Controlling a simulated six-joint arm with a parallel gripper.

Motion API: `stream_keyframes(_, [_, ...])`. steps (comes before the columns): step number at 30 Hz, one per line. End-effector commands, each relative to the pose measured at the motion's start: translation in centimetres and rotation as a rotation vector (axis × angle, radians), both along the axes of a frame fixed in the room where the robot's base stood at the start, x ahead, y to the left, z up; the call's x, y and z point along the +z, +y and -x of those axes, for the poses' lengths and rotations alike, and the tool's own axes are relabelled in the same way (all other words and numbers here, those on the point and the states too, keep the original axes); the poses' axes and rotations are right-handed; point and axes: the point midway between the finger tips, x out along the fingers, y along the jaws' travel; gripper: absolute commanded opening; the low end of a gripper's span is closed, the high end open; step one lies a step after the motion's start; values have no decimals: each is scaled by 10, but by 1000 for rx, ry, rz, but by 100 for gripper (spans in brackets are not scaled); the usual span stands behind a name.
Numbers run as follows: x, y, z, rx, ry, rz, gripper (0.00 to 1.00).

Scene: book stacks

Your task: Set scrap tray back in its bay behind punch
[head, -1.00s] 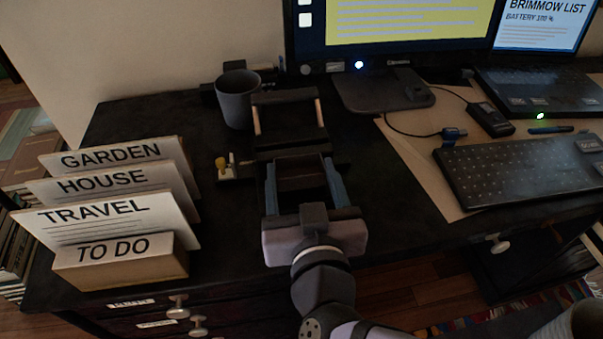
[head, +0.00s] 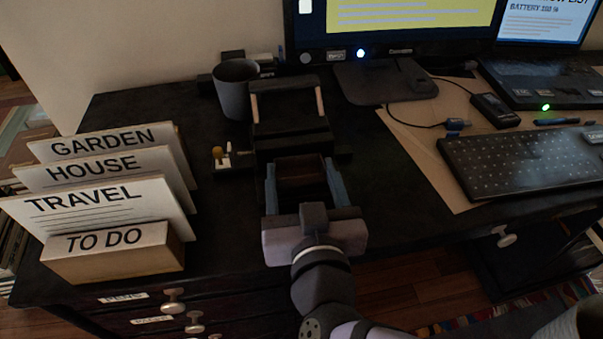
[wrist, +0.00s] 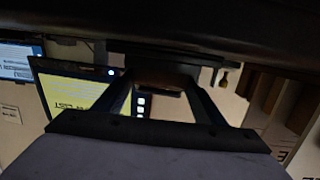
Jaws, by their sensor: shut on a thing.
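My gripper (head: 305,188) is shut on the scrap tray (head: 301,172), a dark reddish-brown piece between its two bluish fingers. The tray is at the near side of the punch (head: 291,131), a dark device with two pale lever arms and a crossbar. Tray and punch lie close together; I cannot tell whether they touch. The bay is not clearly visible. In the wrist view, the tray (wrist: 160,80) shows brown between the fingers, with a dark bar beyond it.
A dark mug (head: 237,92) stands behind the punch to the left. A small item with a yellow knob (head: 217,153) lies left of the punch. A card file (head: 112,250) stands further left. A keyboard (head: 525,165) and a monitor stand (head: 385,82) are to the right. The desk between is clear.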

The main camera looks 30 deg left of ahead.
Motion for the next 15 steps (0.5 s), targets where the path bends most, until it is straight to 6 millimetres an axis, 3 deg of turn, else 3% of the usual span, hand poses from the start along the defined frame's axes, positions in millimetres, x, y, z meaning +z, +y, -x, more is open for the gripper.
stream_keyframes(4, [0, 0, 0, 0, 0, 0, 35])
stream_keyframes(5, [0, 0, 0, 0, 0, 0, 69])
stream_keyframes(7, [0, 0, 0, 0, 0, 0, 86])
stream_keyframes(15, [0, 0, 0, 0, 0, 0, 86])
